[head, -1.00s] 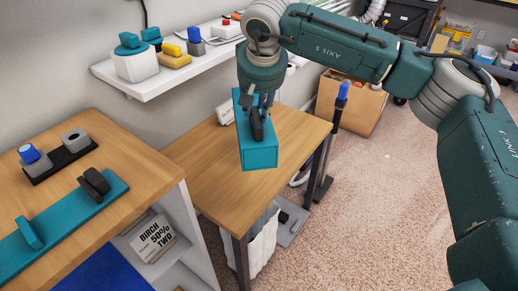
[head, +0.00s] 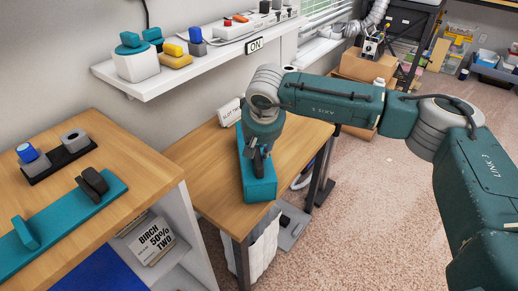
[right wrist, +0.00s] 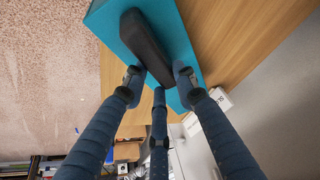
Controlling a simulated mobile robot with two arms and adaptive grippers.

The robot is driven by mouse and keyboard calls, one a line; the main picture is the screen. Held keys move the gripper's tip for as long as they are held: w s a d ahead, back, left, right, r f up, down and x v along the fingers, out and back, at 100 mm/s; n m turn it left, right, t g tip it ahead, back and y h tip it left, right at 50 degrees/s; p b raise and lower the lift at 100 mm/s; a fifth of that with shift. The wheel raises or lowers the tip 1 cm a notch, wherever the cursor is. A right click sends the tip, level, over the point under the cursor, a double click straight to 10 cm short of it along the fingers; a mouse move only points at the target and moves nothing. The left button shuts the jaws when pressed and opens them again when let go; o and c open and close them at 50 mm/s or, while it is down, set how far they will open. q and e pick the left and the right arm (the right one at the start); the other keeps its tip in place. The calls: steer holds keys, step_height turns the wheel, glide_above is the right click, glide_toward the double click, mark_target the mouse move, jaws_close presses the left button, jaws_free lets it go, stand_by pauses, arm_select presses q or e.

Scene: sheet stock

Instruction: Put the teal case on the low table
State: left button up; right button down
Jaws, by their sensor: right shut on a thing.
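The teal case (head: 262,190), a long block with a dark handle on top, is over the low wooden table (head: 200,155), near its front right edge. It looks level and very low. I cannot tell for sure whether its underside touches the tabletop. My right gripper (head: 258,165) comes down from above and is shut on the case's handle. In the right wrist view the fingers (right wrist: 159,80) close around one end of the dark handle (right wrist: 146,45), with the teal case (right wrist: 105,22) beneath. My left gripper is out of view.
A higher wooden counter (head: 120,150) at left holds a teal board (head: 75,215) with handles and a dark tray. A white wall shelf (head: 150,85) with several items hangs behind. A small white sign (head: 230,112) stands at the table's back. The table's left part is clear.

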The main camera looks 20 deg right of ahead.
steer(key=c, duration=1.5)
jaws_free()
steer(key=shift+c, duration=0.2)
steer(key=shift+o, duration=0.9)
steer(key=shift+s, duration=0.1)
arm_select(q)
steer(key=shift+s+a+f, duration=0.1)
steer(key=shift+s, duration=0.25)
arm_select(e)
steer(key=shift+r, duration=0.1)
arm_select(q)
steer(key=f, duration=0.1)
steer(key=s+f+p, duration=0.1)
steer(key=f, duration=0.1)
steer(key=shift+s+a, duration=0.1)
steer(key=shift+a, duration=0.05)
arm_select(e)
steer(key=v, duration=1.2)
steer(key=shift+a, duration=0.1)
